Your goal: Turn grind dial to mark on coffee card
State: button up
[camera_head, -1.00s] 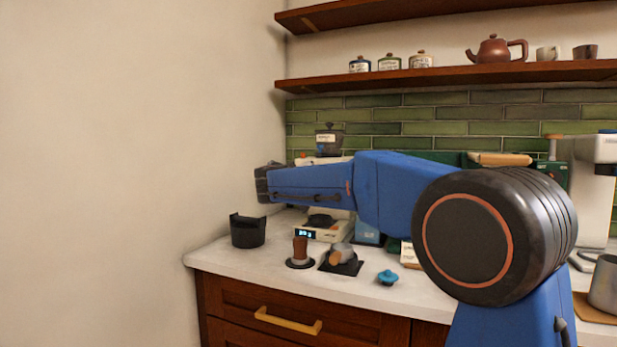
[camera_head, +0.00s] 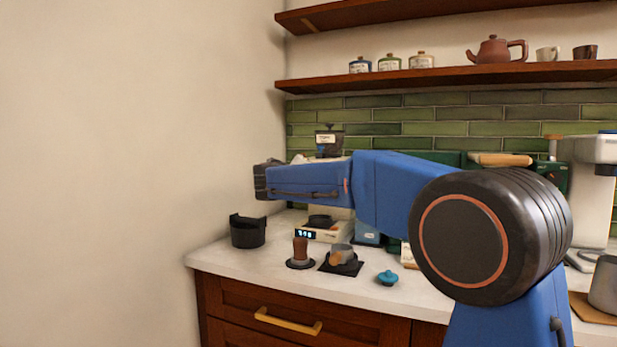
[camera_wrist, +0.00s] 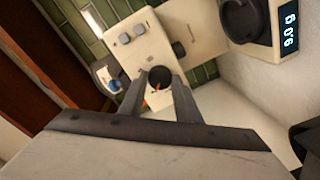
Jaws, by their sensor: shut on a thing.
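The grind dial (camera_wrist: 160,77) is a round black knob with a small orange mark, on the front of a cream grinder (camera_wrist: 140,42) in the wrist view. My gripper (camera_wrist: 160,82) has one finger on each side of the dial and is shut on it. I cannot make out the coffee card for certain; a pale card-like item (camera_head: 407,254) is partly hidden beneath my arm.
A scale (camera_head: 325,232) with a lit display stands on the counter. A black bin (camera_head: 247,231), a brown-handled tamper (camera_head: 300,252), a small metal vessel (camera_head: 341,256) and a blue lid-like item (camera_head: 387,278) are nearby. A wall closes off the left.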

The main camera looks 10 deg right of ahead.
jog(key=o, duration=1)
jog(key=shift+a, duration=0.1)
jog(key=shift+o, duration=0.2)
jog(key=shift+s, duration=0.1)
jog(key=f+v, duration=0.1)
jog(key=v, duration=1.6)
jog(key=shift+r, duration=0.4)
jog(key=shift+s+a, duration=0.1)
jog(key=shift+a, duration=0.1)
